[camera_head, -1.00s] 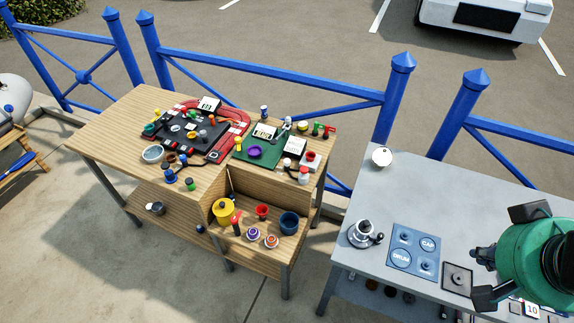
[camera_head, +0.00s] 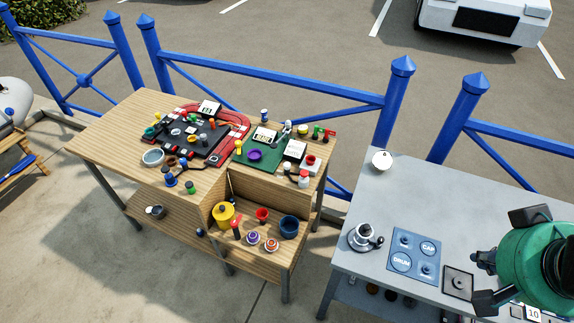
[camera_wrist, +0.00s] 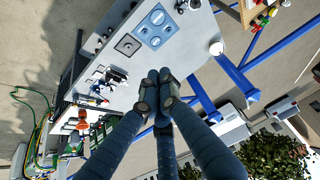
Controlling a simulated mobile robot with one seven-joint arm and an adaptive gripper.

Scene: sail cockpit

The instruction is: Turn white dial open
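I cannot pick out a white dial with certainty. A small round white knob-like thing (camera_head: 381,160) sits at the back left of the grey table; it also shows in the wrist view (camera_wrist: 216,48). Small white parts also lie among the boards on the wooden bench, too small to identify. My green-bodied gripper (camera_head: 490,278) hangs over the right side of the grey table, with its dark fingers apart from the white thing. In the wrist view my gripper's fingertips (camera_wrist: 158,91) appear close together with nothing seen between them, but how far they are closed is unclear.
The grey table (camera_head: 385,205) also bears a silver cranked device (camera_head: 363,237), a blue panel marked DRUM and CAP (camera_head: 414,252), and a dark square plate (camera_head: 458,282). The wooden bench (camera_head: 105,135) is crowded with boards and small parts. A blue fence (camera_head: 275,83) stands behind both.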

